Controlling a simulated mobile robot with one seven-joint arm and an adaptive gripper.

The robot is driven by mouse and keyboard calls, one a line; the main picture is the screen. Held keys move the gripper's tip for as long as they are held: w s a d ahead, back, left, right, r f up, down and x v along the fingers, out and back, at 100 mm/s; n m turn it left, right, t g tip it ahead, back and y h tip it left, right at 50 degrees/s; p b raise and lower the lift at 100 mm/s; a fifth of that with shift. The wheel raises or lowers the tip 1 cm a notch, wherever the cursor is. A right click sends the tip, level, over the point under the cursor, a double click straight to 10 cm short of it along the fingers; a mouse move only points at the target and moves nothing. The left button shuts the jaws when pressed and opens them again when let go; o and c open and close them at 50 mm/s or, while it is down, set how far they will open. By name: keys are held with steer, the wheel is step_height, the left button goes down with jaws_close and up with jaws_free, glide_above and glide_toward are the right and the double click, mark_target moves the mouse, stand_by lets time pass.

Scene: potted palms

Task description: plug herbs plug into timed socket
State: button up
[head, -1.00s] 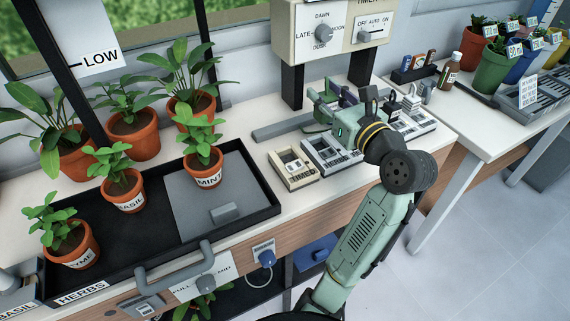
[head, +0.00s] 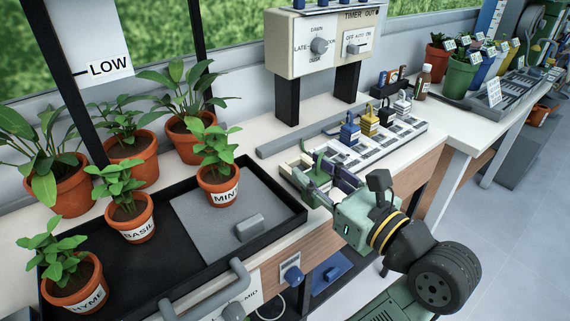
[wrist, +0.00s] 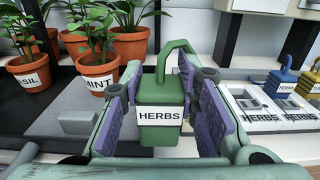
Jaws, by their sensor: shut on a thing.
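The green herbs plug (wrist: 162,97), labelled HERBS and with a green loop on top, is upright between the purple pads of my gripper (wrist: 165,115). My gripper is shut on it. In the head view my gripper (head: 325,182) is by the bench's front edge, at the left end of a row of sockets (head: 392,136). The plug is mostly hidden by the fingers there. In the wrist view, pale sockets (wrist: 243,104) with slots lie to the right of the plug, apart from it. I cannot tell which socket is the timed one; the timer box (head: 322,62) stands behind.
A black tray (head: 150,262) with potted plants is on the left; the mint pot (head: 217,186) is close to my gripper. A brown bottle (head: 423,82) stands behind on the right.

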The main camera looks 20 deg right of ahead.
steer(key=w, duration=0.4)
steer(key=w+d+f, duration=0.1)
steer(key=w, duration=0.4)
steer(key=w+d, duration=0.1)
steer(key=w, duration=0.4)
steer(key=shift+w+d+f, duration=0.1)
steer(key=shift+d+f, duration=0.1)
steer(key=shift+f, duration=1.75)
steer(key=shift+f, duration=0.1)
steer(key=o, duration=1.1)
steer(key=shift+f, duration=0.1)
steer(key=shift+o, duration=0.2)
steer(key=shift+r, duration=0.2)
steer(key=v, duration=1.2)
steer(key=shift+r, duration=0.1)
